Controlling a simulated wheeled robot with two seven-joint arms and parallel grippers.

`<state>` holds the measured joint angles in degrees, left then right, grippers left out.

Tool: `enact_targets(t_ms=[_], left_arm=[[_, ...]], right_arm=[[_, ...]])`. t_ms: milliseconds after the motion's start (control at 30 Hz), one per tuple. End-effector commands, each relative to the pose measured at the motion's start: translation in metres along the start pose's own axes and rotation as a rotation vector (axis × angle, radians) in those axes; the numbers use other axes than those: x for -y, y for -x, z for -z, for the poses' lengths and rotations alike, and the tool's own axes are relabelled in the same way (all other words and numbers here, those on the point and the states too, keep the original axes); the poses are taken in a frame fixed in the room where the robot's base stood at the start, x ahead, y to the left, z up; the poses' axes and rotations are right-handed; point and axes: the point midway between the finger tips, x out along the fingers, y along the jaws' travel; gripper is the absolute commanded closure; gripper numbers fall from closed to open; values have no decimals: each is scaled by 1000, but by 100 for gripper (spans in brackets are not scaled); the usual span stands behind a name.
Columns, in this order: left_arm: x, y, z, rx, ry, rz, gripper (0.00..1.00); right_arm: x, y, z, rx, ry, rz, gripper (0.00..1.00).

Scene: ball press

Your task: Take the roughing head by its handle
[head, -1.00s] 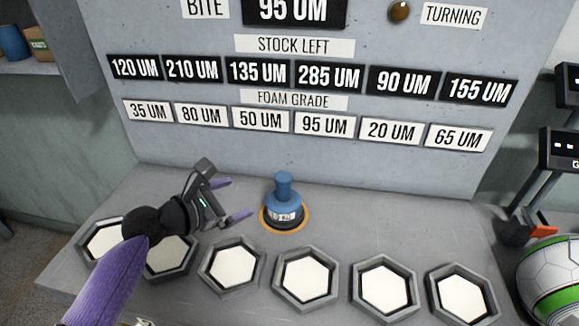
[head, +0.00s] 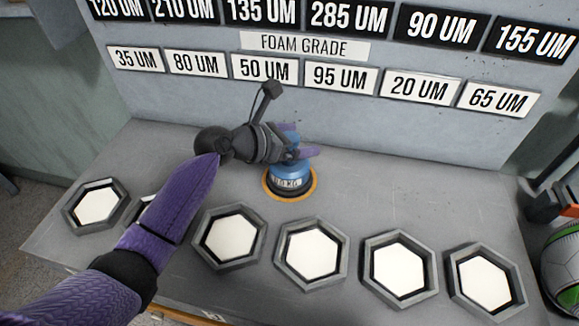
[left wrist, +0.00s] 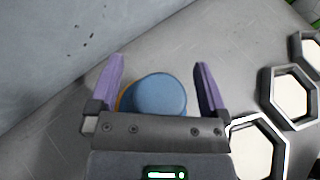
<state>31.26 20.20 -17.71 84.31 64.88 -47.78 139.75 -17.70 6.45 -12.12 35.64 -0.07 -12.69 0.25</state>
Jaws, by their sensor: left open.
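In the left wrist view the round blue handle top (left wrist: 158,94) lies between the two purple fingers of my left gripper (left wrist: 160,85). The fingers are open, with a gap on both sides of the handle. My right gripper is not in view.
Several hexagonal trays with white pads, such as this one (head: 275,254), line the front of the bench (head: 140,160). A panel with label plates (head: 264,69) rises behind. A green and white ball (head: 566,262) is at the right.

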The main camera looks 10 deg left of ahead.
Motion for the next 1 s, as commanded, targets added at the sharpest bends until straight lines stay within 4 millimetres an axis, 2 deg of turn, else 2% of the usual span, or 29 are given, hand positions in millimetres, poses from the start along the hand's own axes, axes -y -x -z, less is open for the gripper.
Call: enact_targets(t_ms=[67,500,533,1000], left_arm=[[0,1,-1,0,0,0,2],[0,1,0,0,0,0,95],[0,1,0,0,0,0,100],[0,1,0,0,0,0,100]], right_arm=[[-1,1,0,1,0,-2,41],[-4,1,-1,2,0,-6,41],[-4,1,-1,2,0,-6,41],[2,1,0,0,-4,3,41]])
